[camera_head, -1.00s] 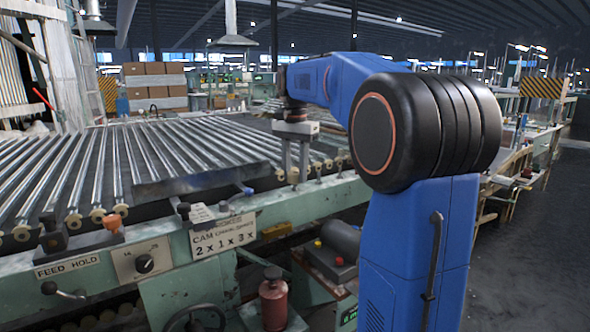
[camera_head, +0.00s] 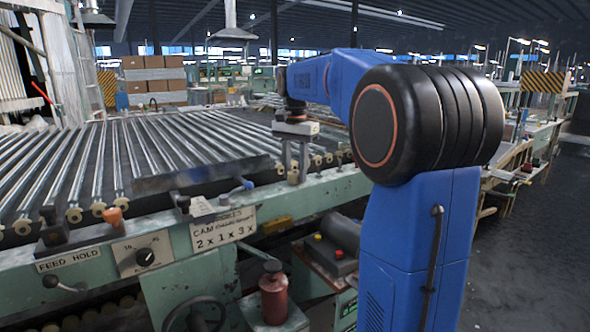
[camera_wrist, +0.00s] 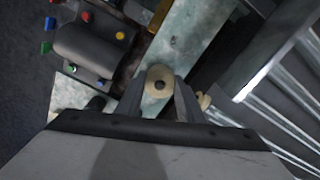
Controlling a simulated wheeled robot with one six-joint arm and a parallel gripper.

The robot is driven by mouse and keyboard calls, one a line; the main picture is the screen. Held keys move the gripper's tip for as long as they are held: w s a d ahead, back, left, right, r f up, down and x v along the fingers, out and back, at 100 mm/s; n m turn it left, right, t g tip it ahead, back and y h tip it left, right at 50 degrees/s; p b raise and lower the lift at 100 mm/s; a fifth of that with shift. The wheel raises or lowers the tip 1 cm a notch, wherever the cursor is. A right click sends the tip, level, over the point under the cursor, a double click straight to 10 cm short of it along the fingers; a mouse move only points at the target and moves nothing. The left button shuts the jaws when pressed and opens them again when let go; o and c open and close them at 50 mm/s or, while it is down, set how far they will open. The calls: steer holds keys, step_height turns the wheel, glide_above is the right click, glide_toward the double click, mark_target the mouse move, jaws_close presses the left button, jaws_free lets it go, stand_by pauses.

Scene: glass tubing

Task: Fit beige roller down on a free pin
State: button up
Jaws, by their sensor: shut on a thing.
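My gripper (camera_head: 295,166) points down over the front edge of the green machine, with its fingers around a beige roller (camera_head: 293,177). In the wrist view the beige roller (camera_wrist: 159,80) shows end-on, round with a dark centre hole, between the two fingertips (camera_wrist: 157,98). It is above or at the machine's pale front rail (camera_wrist: 190,45); I cannot tell whether it touches. The pin beneath it is hidden, and no bare pin shows clearly.
Several beige rollers (camera_head: 73,214) sit along the front edge at the ends of long metal bars (camera_head: 110,160). Another beige roller (camera_wrist: 203,100) is close to the right finger. A grey motor-like cylinder (camera_wrist: 88,48) and a box with coloured buttons lie to the left.

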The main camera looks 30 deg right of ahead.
steer(key=shift+f, duration=0.1)
steer(key=o, duration=1.1)
steer(key=shift+o, duration=0.2)
step_height(320, 180, up, 18)
steer(key=shift+f, duration=0.25)
steer(key=shift+s+f, duration=0.1)
steer(key=shift+s, duration=0.05)
steer(key=s+a+f+n+t, duration=0.2)
steer(key=s+a+f+n, duration=0.4)
steer(key=s+a+f, duration=0.55)
steer(key=s+a+f+n+t, duration=0.1)
steer(key=s+a+f+n, duration=0.1)
steer(key=s+f, duration=0.7)
steer(key=s+a+f+n+t, duration=0.1)
steer(key=s+a+f+n, duration=0.1)
steer(key=s+f+n, duration=0.3)
steer(key=s+f, duration=0.4)
steer(key=f, duration=0.6)
steer(key=shift+s+t, duration=0.2)
steer(key=shift+t, duration=0.2)
